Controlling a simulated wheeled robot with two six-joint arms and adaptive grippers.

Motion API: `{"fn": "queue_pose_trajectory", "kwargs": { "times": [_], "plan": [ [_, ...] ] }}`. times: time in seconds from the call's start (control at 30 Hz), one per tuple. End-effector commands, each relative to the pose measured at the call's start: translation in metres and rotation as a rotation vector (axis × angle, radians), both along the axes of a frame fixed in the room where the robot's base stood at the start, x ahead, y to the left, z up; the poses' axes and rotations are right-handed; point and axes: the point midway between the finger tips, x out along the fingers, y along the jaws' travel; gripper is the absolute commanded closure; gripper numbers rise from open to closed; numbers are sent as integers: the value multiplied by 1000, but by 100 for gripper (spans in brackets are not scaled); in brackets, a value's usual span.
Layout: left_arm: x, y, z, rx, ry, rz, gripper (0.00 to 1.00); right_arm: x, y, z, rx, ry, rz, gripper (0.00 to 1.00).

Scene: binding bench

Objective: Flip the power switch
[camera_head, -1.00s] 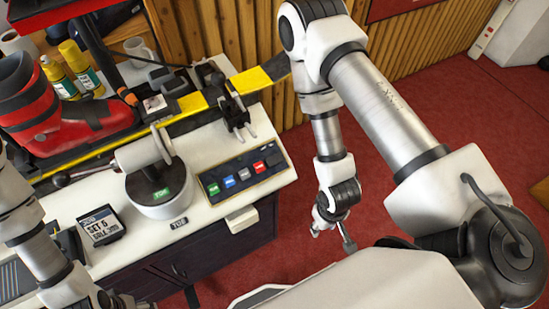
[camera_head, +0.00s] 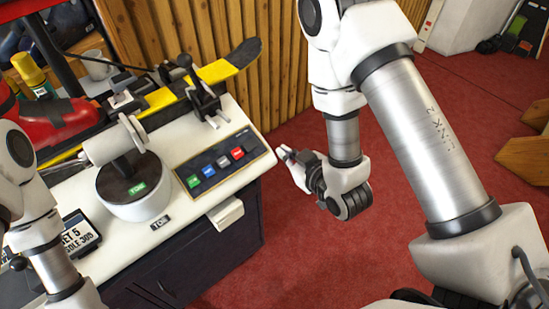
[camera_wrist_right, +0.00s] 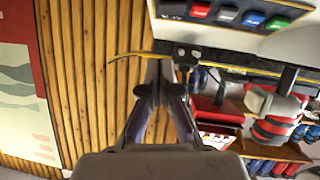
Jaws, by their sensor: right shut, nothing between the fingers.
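A dark control panel (camera_head: 222,164) lies on the white bench top near its right front corner. It carries a row of green (camera_head: 193,181), blue (camera_head: 208,172), pale (camera_head: 223,162) and red (camera_head: 238,153) switches, with a dark one beside the red. Which is the power switch is too small to read. The panel also shows at the top of the right wrist view (camera_wrist_right: 242,10). My right gripper (camera_head: 284,153) is shut and empty, just right of the bench corner, pointing left toward the panel and apart from it.
A yellow-black ski (camera_head: 215,73) in clamps (camera_head: 205,103) runs along the back. A slatted wood wall (camera_head: 190,30) stands behind. Red carpet (camera_head: 300,245) is clear to the right.

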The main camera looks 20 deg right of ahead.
Motion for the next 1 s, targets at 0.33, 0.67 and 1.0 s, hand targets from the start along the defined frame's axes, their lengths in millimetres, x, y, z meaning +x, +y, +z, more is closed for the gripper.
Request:
{"fn": "queue_pose_trajectory", "kwargs": {
  "times": [0.33, 0.67, 1.0],
  "plan": [
    [0, 0, -2, 0, 0, 0, 28, 2, 0, 0, 0, -1, -1, 100],
    [0, 0, -25, 0, 1, 0, 28, 42, 9, -14, -1, -1, 0, 100],
    [0, 0, -17, 0, 0, 0, 28, 98, 19, -53, 2, 3, -3, 100]
  ]
}}
